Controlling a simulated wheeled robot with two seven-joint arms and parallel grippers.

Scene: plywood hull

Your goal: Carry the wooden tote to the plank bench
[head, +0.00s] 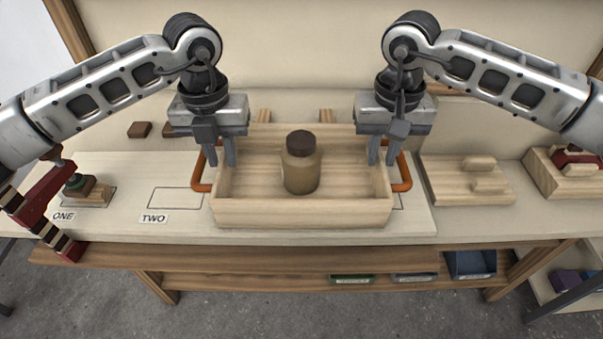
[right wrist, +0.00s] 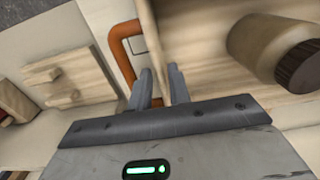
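The wooden tote (head: 300,213) is an open, pale box on the worktop, with an orange handle at each end. A brown bottle with a dark cap (head: 300,170) stands in it and also shows in the right wrist view (right wrist: 265,45). My left gripper (head: 220,160) is at the tote's left end, its fingers apart near the wall and left handle (head: 197,178). My right gripper (head: 383,160) is at the right end. In the right wrist view its fingers are apart at the end wall, with the right handle (right wrist: 118,50) beside them. Contact with the wall is unclear.
A pale mat (head: 185,222) marked ONE and TWO lies under the tote. A wooden board with blocks (head: 465,190) is to the right, a wooden box (head: 560,178) farther right. A red striped piece (head: 40,200) is at the left edge. Bins sit on a shelf below.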

